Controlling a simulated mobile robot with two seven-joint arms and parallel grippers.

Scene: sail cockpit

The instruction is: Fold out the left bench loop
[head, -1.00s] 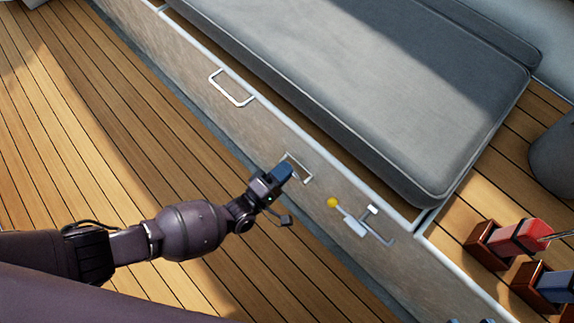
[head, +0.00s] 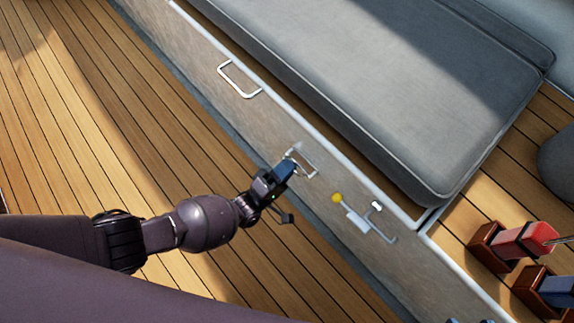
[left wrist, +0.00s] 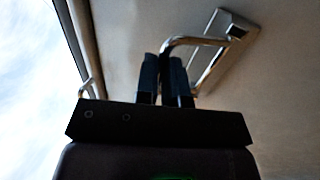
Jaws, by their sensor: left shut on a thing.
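A shiny metal bench loop (head: 306,168) is on the pale front panel of the bench, below the grey cushion. My left gripper (head: 287,168) is shut on it at its outer side. In the left wrist view the dark fingers of my left gripper (left wrist: 166,80) close around the bent bar of the loop (left wrist: 207,68). That bar stands out from a bracket on the panel. A second metal loop (head: 240,82) is farther up the same panel, with nothing touching it. Two small dark tips at the bottom right edge may be my right gripper; this is unclear.
A lever with a yellow knob (head: 337,198) is on the panel, close to the right of the held loop. A red block (head: 524,239) and a blue block (head: 556,288) sit in wooden holders at the right. The plank floor (head: 100,120) is clear.

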